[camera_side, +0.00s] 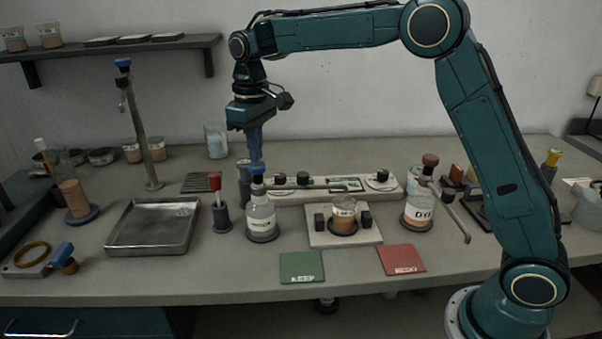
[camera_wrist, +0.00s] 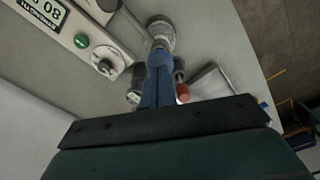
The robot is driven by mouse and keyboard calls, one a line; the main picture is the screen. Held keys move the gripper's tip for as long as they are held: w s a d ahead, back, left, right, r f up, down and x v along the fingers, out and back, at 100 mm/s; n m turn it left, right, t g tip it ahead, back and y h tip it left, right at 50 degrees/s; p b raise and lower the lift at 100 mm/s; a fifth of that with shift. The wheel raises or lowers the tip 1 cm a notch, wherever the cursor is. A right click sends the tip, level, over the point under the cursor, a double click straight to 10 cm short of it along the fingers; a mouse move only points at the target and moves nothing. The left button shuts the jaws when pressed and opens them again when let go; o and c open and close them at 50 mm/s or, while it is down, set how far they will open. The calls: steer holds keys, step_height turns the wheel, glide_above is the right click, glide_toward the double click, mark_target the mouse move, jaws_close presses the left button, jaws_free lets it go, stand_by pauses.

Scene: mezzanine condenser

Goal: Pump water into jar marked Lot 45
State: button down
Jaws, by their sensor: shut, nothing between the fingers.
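In the wrist view, my gripper's blue fingers (camera_wrist: 159,60) overlap the bottle (camera_wrist: 162,30) and hide the pump head.
A bottle marked DYE (camera_side: 418,214) with a brown pump stands right of the jar. A white panel (camera_side: 385,193) with knobs lies behind. A red-topped holder (camera_side: 221,215) and metal tray (camera_side: 150,236) are left. Green (camera_side: 302,267) and red (camera_side: 401,260) cards lie in front.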

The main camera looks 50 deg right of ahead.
mark_target(257, 164)
steer(key=shift+f, duration=1.65)
steer(key=shift+r, duration=3.05)
step_height(257, 164, up, 4)
steer(key=shift+r, duration=0.2)
steer(key=shift+f, duration=3.25)
steer(key=shift+f, duration=0.6)
